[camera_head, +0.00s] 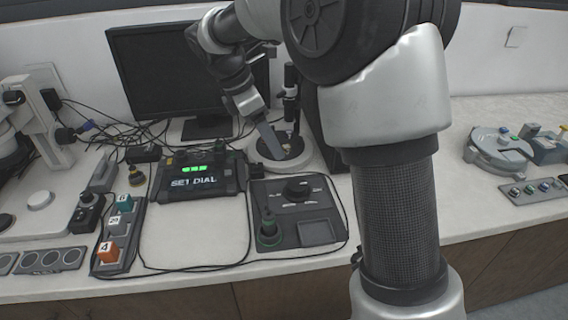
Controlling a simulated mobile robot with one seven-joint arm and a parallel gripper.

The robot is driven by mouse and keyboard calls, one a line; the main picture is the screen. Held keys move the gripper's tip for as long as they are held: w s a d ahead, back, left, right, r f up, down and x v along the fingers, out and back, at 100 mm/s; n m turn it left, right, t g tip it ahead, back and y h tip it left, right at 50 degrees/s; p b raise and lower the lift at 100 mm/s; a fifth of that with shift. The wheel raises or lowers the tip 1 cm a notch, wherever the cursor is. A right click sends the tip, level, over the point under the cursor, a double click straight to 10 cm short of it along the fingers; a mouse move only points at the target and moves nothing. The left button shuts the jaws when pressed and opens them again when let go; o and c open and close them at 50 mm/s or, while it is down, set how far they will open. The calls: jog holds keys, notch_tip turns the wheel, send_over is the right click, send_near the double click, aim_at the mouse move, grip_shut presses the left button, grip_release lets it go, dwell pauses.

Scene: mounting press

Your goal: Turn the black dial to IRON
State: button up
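The black dial (297,187) is a round knob on a dark grey control panel (325,212) on the bench. Small white labels surround it, too small to read, and I cannot tell which one it points to. My gripper (272,147) hangs above and behind the panel, left of the dial and apart from it. It overlaps a round white base in the picture. Only a flat grey finger shows, so its opening cannot be made out.
A black display box (198,176) reads "SET DIAL" in white, with green characters above. A dark green-based knob (268,229) and a square recess share the panel. A monitor (175,75), a rack of numbered blocks (118,235) and loose cables stand left. My arm blocks the right-centre.

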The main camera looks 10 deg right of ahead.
aim_at(296, 184)
jog(key=b+x, duration=0.3)
jog(key=x, duration=1.4)
jog(key=shift+f, duration=0.2)
jog(key=c, duration=1.1)
jog(key=shift+o, duration=0.2)
